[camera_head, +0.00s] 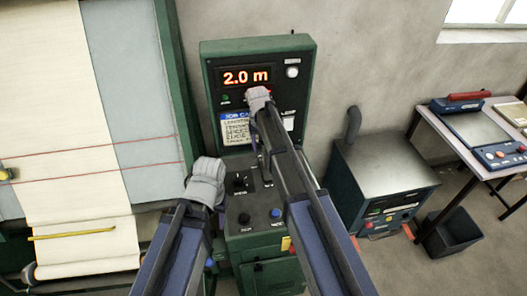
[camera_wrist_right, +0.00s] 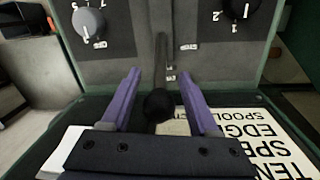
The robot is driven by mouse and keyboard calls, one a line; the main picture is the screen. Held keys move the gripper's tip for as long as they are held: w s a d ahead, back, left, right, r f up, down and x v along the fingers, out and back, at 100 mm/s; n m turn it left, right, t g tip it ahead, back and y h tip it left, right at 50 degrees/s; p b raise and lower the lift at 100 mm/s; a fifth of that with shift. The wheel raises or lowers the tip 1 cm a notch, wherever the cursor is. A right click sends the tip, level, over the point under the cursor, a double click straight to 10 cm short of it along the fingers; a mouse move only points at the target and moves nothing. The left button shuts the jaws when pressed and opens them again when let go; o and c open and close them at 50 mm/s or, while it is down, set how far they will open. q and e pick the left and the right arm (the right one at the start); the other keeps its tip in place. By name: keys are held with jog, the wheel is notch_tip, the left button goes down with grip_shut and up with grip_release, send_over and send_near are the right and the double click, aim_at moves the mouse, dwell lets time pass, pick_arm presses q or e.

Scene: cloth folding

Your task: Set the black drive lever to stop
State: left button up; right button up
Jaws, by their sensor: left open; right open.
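The black drive lever shows in the right wrist view, a dark shaft ending in a round black knob (camera_wrist_right: 158,104). The shaft runs from the knob up toward a slot in the dark panel. My right gripper (camera_wrist_right: 160,76) is open, with its purple fingers on either side of the lever. The knob sits between them with a visible gap on each side. In the head view my right gripper (camera_head: 258,99) is over the console below the display, and its arm hides the lever. My left gripper (camera_head: 207,178) hangs open left of the console panel, its fingers not clearly visible.
The green console (camera_head: 208,48) has a lit "2.0 m" display (camera_head: 245,77) and a job card (camera_head: 236,130). A black dial (camera_head: 240,181) and a blue button (camera_head: 276,213) are on its panel. Cream fabric (camera_head: 60,110) hangs left. A metal-topped cabinet (camera_head: 385,165) stands right.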

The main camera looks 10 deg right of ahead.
grip_shut()
dwell(0.5)
dwell(0.9)
